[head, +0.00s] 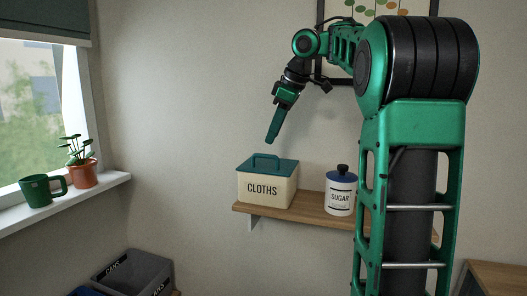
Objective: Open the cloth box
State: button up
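The cloth box (266,187) is a cream box lettered "CLOTHS" on the wooden wall shelf. Its green lid (269,167) with a raised loop handle (265,158) sits on top, closed. My gripper (270,139) points down and hangs just above the lid handle, apart from it as far as I can tell. Its fingers show edge-on as one green shape, so the gap between them is hidden.
A green mug (41,191) and a potted plant (81,171) stand on the windowsill at left. Wall space left of the box is clear.

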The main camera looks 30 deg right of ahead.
aim_at(264, 155)
jog(key=shift+x, duration=3.2)
grip_shut()
jog(key=shift+a, duration=0.15)
jog(key=shift+r, duration=0.1)
